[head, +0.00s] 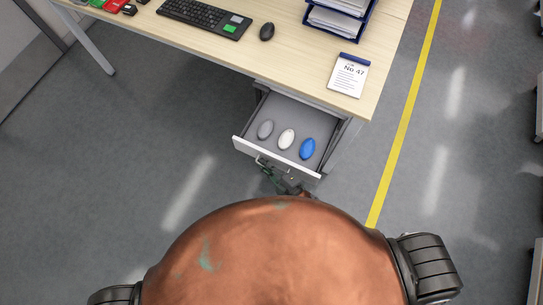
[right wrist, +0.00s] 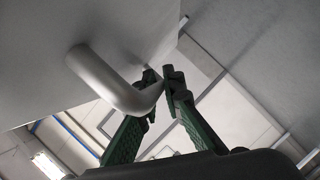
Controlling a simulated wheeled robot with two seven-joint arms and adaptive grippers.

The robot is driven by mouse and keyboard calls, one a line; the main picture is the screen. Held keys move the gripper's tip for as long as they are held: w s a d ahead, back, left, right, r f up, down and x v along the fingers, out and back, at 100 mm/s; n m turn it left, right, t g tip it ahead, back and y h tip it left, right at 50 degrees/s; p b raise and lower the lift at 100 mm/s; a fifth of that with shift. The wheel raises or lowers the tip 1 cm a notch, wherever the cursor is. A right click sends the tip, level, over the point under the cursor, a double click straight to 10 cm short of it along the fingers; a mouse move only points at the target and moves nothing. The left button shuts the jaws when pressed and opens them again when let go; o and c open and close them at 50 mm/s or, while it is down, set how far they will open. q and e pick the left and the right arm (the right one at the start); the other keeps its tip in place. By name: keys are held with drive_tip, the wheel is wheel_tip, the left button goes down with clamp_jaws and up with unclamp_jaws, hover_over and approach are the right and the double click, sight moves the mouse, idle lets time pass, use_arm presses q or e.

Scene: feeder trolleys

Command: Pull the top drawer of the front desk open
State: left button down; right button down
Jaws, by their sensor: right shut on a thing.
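The top drawer (head: 277,158) of the desk (head: 210,50) stands pulled out, its inside in plain view. A grey, a white and a blue oval object (head: 307,149) lie in it. My right gripper (head: 275,178) is at the drawer's front, partly hidden by my own body. In the right wrist view, my right gripper (right wrist: 160,82) has its green fingers closed around one end of the grey bar handle (right wrist: 110,85) on the pale drawer front (right wrist: 100,30). My left gripper is not in view.
On the desk are a keyboard (head: 205,15), a mouse (head: 267,31), a blue paper tray (head: 338,18) and a notepad marked No 47 (head: 348,75). A yellow floor line (head: 405,115) runs right of the desk. The grey floor left of the drawer is clear.

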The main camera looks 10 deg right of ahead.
drive_tip(key=shift+s, duration=0.1)
drive_tip(key=c, duration=2.3)
unclamp_jaws()
drive_tip(key=shift+s+d, duration=0.1)
drive_tip(key=v, duration=1.1)
drive_tip(key=shift+s+d+r, duration=0.15)
drive_tip(key=shift+s, duration=0.15)
